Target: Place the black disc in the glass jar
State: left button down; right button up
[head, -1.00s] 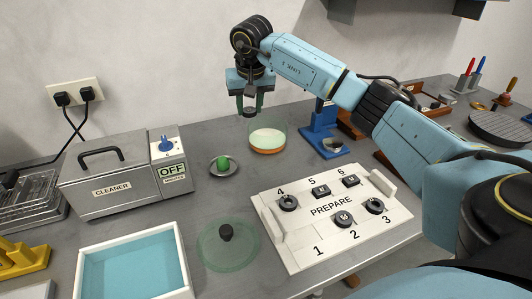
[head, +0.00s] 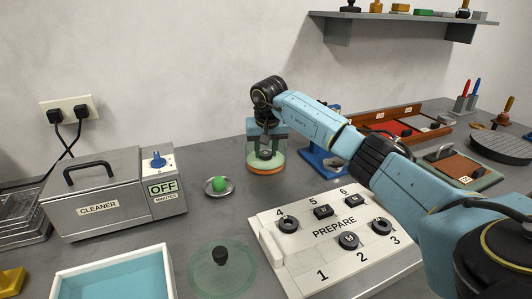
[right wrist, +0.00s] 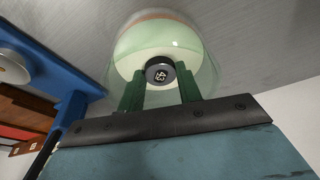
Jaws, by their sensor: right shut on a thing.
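The glass jar (head: 252,165), greenish with an orange base band and a pale bottom, stands open on the bench behind the small dish. My right gripper (head: 265,153) points down at the jar, its fingers apparently within the mouth. In the right wrist view the green fingers (right wrist: 161,86) are shut on the small black disc (right wrist: 160,71), which has a pale mark on its face. The disc appears against the jar's pale bottom; whether it touches it I cannot tell. A green glass lid (head: 205,268) with a black knob lies on the bench. My left gripper is not in view.
A white PREPARE board (head: 320,250) holds several black parts in front. A dish (head: 227,190) with a green ball, a grey cleaner box (head: 100,215) marked OFF and a blue-filled white tray (head: 160,256) stand left. A blue stand (head: 322,165) is close right of the jar.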

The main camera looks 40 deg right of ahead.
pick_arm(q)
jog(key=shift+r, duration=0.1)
pick_arm(e)
jog(key=shift+f, duration=0.15)
jog(key=shift+f, duration=0.15)
jog(key=o, duration=1.1)
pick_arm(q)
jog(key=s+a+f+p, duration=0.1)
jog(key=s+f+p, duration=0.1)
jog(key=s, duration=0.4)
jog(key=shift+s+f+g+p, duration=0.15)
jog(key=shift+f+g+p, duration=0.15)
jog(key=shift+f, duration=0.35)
pick_arm(e)
jog(key=shift+v, duration=6.2)
